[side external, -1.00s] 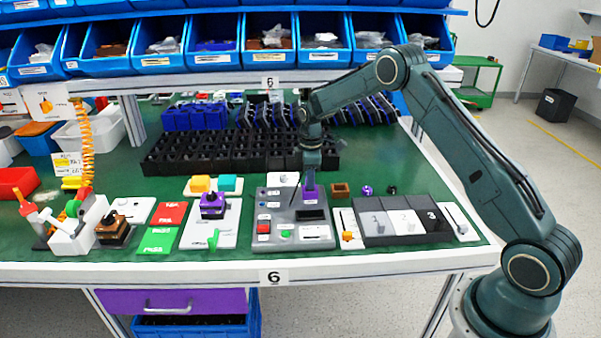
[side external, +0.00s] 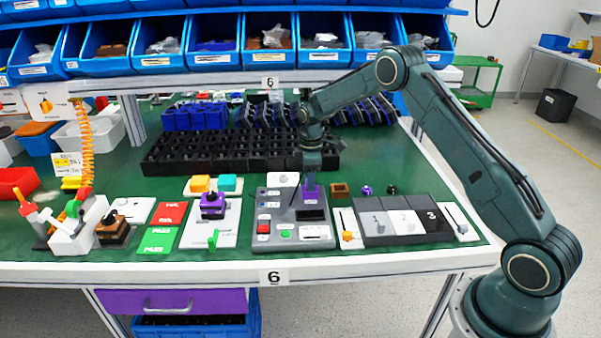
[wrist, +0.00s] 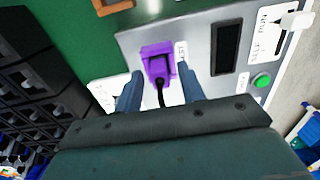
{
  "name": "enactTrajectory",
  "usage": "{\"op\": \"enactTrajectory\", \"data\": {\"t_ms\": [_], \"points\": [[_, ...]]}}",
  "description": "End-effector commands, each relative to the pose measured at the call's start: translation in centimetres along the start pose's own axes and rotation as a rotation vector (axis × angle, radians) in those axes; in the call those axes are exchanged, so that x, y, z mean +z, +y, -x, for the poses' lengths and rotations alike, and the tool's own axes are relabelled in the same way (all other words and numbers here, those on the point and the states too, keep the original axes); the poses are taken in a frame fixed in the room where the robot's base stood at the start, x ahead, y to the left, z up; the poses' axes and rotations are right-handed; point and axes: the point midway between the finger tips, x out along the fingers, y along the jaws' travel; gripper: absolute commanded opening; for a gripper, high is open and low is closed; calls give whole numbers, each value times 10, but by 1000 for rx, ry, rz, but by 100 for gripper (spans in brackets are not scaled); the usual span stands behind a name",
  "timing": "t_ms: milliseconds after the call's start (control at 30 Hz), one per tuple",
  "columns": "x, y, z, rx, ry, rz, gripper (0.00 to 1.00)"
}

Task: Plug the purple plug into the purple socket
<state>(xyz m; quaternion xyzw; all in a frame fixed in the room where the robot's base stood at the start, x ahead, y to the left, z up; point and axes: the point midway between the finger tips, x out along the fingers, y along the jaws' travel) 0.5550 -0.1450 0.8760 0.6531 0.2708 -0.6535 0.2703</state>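The purple socket (wrist: 146,50) sits on a grey panel (wrist: 195,40) in the wrist view. A dark purple plug (wrist: 157,68) with a black cable appears to be in it; how deep it sits cannot be told. In the side view the purple part (side external: 310,190) is directly under my gripper, partly hidden by it. My gripper (wrist: 159,72) points down over it, with one finger on each side of the purple part. The fingers are apart, with pale panel showing beside the cable between them. No clear contact shows.
The grey panel also has a black slot (side external: 312,213), a green button (side external: 286,234) and a red button (side external: 263,228). A purple block with a black knob (side external: 212,203) is to the left. Black bins (side external: 230,155) stand behind. Numbered tiles (side external: 403,222) lie to the right.

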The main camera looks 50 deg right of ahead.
Motion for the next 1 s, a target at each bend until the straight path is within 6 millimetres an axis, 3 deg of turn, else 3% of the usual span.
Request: {"op": "enactTrajectory", "data": {"t_ms": [267, 733, 1000], "points": [[0, 1, 24, 2, 1, 0, 39], [0, 1, 98, 3, 2, 0, 39], [0, 0, 119, 2, 1, 0, 39]]}}
